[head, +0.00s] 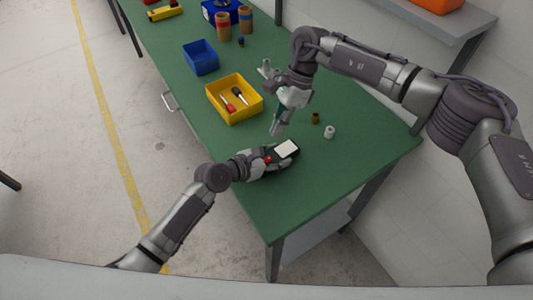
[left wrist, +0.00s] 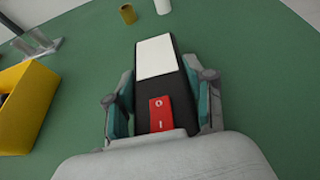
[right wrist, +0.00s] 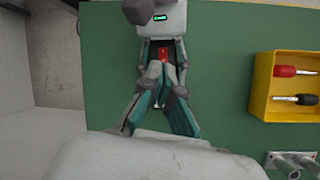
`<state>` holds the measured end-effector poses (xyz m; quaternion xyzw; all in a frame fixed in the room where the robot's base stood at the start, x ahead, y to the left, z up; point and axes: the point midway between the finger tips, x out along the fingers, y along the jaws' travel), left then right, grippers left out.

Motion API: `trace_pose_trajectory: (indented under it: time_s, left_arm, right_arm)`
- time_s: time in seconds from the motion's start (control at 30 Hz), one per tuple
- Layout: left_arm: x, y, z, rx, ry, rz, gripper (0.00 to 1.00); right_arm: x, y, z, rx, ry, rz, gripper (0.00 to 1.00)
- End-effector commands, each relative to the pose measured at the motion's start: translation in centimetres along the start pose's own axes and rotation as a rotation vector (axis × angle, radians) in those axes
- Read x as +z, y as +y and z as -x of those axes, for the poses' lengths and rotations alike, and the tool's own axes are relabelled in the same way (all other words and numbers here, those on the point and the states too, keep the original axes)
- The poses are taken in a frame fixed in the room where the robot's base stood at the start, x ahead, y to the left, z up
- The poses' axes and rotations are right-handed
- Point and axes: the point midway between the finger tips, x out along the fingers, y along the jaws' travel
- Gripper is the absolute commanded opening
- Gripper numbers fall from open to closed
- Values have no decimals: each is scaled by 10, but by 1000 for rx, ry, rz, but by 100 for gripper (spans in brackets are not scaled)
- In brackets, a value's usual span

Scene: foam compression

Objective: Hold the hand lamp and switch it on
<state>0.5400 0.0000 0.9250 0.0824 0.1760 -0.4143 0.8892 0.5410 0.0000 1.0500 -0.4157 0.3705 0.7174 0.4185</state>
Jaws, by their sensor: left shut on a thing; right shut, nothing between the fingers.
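The hand lamp (head: 287,149) is a black body with a white panel, near the front of the green table. In the left wrist view the lamp (left wrist: 156,57) lies between the teal finger pads, its red rocker switch (left wrist: 160,113) marked O and I facing up. My left gripper (left wrist: 163,102) is shut on the lamp's body, one finger on each side. My right gripper (head: 277,128) is shut and empty, pointing down beside the lamp. In the right wrist view its closed fingertips (right wrist: 160,72) appear just below the red switch (right wrist: 163,53); contact cannot be told.
A yellow bin (head: 235,121) with screwdrivers and a blue bin (head: 201,58) stand farther back on the table. A brown cylinder (head: 315,118) and a white cylinder (head: 329,132) stand right of the grippers. The table's front corner is clear.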

Motion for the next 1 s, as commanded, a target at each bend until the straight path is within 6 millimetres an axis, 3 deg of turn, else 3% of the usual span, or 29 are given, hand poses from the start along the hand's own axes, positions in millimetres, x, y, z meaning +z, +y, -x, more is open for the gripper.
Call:
trace_pose_trajectory:
  time_s: [0.57,1.0]
  left_arm:
    - [-4,-1,0,-2,7,1,9]
    - [-4,-1,0,-3,9,1,9]
  right_arm:
    - [23,12,13,-117,95,-1283,0]
    - [37,17,30,-320,4,-2266,0]
